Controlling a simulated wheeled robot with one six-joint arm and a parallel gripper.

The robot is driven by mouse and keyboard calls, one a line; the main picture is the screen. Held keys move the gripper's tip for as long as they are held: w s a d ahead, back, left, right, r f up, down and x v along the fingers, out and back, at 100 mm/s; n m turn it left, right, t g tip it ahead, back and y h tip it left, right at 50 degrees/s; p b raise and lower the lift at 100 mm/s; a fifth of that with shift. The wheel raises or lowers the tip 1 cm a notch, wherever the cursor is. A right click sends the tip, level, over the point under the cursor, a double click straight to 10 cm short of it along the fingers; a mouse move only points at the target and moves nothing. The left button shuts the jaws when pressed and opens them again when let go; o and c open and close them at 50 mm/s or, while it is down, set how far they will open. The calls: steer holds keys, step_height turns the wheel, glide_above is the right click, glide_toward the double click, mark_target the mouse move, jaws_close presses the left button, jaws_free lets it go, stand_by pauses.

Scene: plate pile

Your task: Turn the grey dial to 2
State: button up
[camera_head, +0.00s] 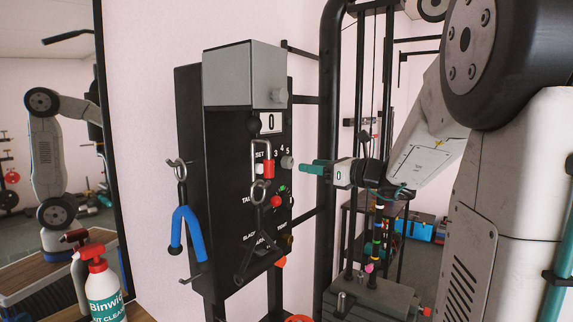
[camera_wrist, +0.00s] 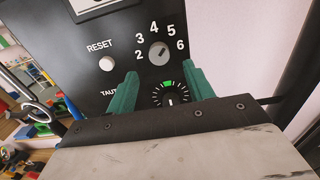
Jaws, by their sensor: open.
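The grey dial (camera_wrist: 158,52) is a small round knob on the black panel, ringed by printed numbers from 2 at its left to 6 at its right. A slanted dark mark shows on its face, but I cannot tell which end points to a number. In the head view the dial (camera_head: 287,162) sticks out from the panel's right part. My gripper (camera_head: 308,167) has green fingers and points at the panel, just right of the dial. In the wrist view my gripper (camera_wrist: 163,82) is open and empty, its fingertips below and either side of the dial.
A black dial with a green mark (camera_wrist: 170,87) sits below the grey dial. A white RESET button (camera_wrist: 106,64) is at its left.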

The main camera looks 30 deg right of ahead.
mark_target(291, 163)
steer(key=x, duration=0.7)
steer(key=shift+w+a+f, duration=0.1)
steer(key=c, duration=1)
